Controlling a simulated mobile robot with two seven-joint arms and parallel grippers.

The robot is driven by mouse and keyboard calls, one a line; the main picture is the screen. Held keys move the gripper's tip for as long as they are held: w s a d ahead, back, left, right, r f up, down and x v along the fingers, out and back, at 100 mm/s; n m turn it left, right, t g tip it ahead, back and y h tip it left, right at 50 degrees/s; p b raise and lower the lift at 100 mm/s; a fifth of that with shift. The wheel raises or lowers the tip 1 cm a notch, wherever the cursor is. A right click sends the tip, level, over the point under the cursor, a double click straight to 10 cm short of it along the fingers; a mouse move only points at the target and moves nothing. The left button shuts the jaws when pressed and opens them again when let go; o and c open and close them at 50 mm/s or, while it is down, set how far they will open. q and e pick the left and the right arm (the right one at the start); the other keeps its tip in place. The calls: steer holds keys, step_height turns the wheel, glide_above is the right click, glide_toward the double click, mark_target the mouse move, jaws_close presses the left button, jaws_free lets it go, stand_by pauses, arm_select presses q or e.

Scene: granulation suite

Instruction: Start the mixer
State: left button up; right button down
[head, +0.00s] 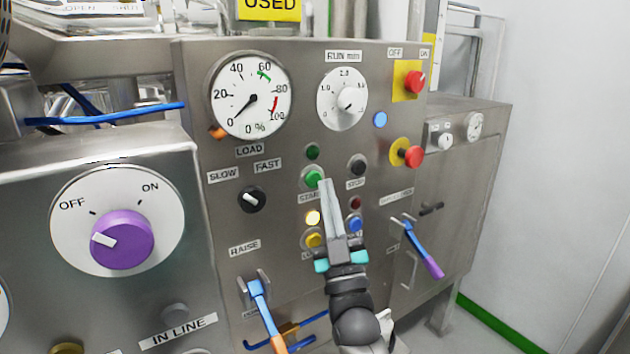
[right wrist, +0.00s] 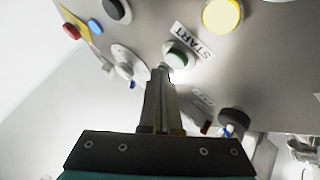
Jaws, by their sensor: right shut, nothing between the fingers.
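The steel control panel (head: 300,90) carries a green button (head: 313,178) above a START label, partly covered by my gripper. My right gripper (head: 325,183) is shut and empty, with its fingertips at the lower right edge of this button. In the right wrist view the fingertips (right wrist: 161,70) are close beside the green button (right wrist: 178,57); I cannot tell whether they touch it. A dark green lamp (head: 313,152) sits above the button. The load gauge (head: 250,95) needle points near 0. My left gripper is out of view.
A black STOP button (head: 357,166) is just right of the fingers. A lit pale yellow lamp (head: 313,217) and a yellow button (head: 314,240) are below. Blue-handled levers (head: 415,243) stick out lower down.

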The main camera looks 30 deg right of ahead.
steer(key=shift+w, duration=0.1)
stand_by(0.6)
steer(key=shift+w, duration=0.35)
steer(key=shift+w, duration=0.4)
stand_by(0.6)
steer(key=shift+s+p, duration=0.35)
steer(key=shift+s, duration=0.5)
steer(key=s+p, duration=0.2)
steer(key=s, duration=0.3)
steer(key=shift+d, duration=0.2)
